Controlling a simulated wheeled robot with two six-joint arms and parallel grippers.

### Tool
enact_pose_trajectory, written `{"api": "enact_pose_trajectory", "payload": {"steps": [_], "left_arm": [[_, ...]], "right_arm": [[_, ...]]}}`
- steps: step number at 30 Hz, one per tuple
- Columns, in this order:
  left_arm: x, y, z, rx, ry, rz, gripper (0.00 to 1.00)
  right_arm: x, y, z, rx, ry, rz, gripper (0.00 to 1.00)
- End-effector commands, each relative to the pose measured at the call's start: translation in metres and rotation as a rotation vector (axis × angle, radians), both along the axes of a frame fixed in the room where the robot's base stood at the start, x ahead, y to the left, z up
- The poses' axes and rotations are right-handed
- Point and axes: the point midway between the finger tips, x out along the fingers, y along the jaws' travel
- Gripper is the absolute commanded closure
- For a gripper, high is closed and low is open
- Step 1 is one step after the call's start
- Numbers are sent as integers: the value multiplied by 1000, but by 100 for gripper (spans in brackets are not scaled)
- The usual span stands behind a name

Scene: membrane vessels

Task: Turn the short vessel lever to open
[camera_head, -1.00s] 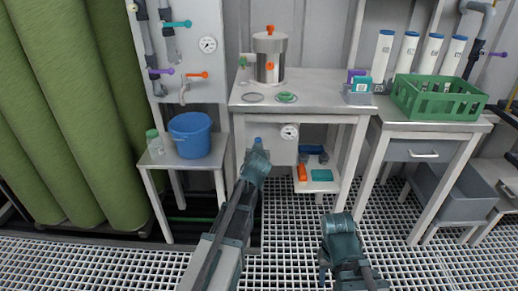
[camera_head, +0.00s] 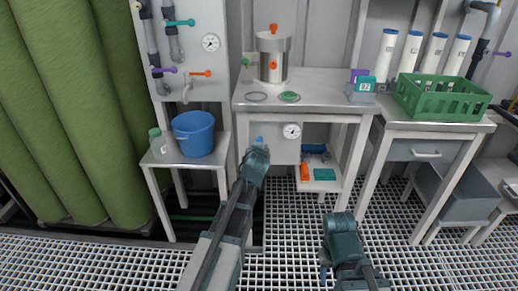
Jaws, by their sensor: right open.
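A short steel vessel (camera_head: 272,60) stands upright at the back of the metal table. It has an orange lever (camera_head: 273,28) on top, an orange fitting (camera_head: 272,65) on its front and a green lever (camera_head: 246,63) at its left side. My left gripper (camera_head: 257,152) is in front of the table, below its top, close in the picture to a small blue part. Its jaws are too unclear to tell. My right gripper (camera_head: 324,263) is open and low over the grated floor, well away from the vessel. Neither gripper touches the vessel.
A ring (camera_head: 257,96) and a green disc (camera_head: 289,97) lie on the table before the vessel. A pressure gauge (camera_head: 291,131) sits under the tabletop. A blue bucket (camera_head: 193,134) stands left, a green crate (camera_head: 442,97) right. Piping with purple and orange levers is on the left panel.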

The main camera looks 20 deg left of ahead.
Motion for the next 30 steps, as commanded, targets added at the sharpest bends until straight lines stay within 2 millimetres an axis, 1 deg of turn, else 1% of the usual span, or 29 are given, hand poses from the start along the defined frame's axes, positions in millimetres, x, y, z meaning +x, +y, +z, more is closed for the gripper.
{"api": "enact_pose_trajectory", "payload": {"steps": [7, 11, 14, 18, 24, 27, 30], "left_arm": [[0, 0, 1, 2, -2, -2, 51], [-9, -3, 5, 2, -2, -2, 51], [-24, -7, 13, 1, -2, -1, 51], [-53, -15, 26, 2, -2, -3, 51], [-90, -25, 41, 1, -2, -2, 51], [-104, -29, 47, 2, -2, -2, 51], [-113, -32, 51, 1, -1, -1, 51]], "right_arm": [[0, 0, 0, 0, 0, 0, 50], [0, 0, 5, 0, 0, 0, 50], [0, 0, 13, 0, 0, -1, 50], [0, 0, 26, 2, 1, -2, 50], [0, 1, 41, 3, 2, -3, 50], [-1, 1, 46, 5, 3, -3, 50], [-1, 1, 50, 6, 3, -4, 50]]}}
